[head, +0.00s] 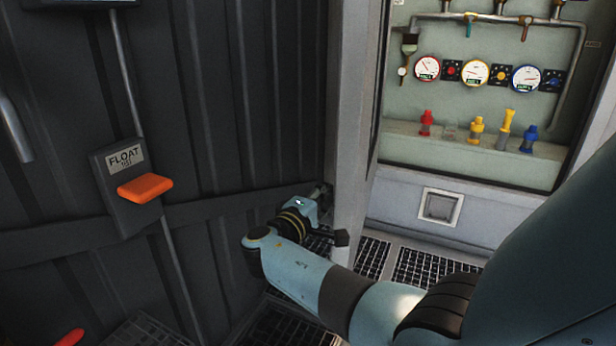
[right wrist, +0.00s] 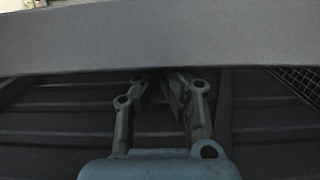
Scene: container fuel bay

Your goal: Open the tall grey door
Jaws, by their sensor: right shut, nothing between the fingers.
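The tall grey door (head: 350,110) appears as a light grey upright slab, seen nearly edge-on between the dark ribbed wall and the gauge panel. In the right wrist view a grey edge, seemingly the same door (right wrist: 160,38), crosses the top and hides the fingertips. My right gripper (head: 322,193) is shut and empty, close against the door's left side at low height; whether it touches cannot be told. Its fingers show in the right wrist view (right wrist: 163,88). A small black part (head: 341,237) sits low by the door edge.
A dark ribbed wall (head: 230,100) on the left carries a FLOAT box (head: 125,185) with an orange handle (head: 145,188). Right of the door, a panel (head: 410,110) holds gauges, pipes and coloured fittings. Floor grating (head: 425,268) lies below.

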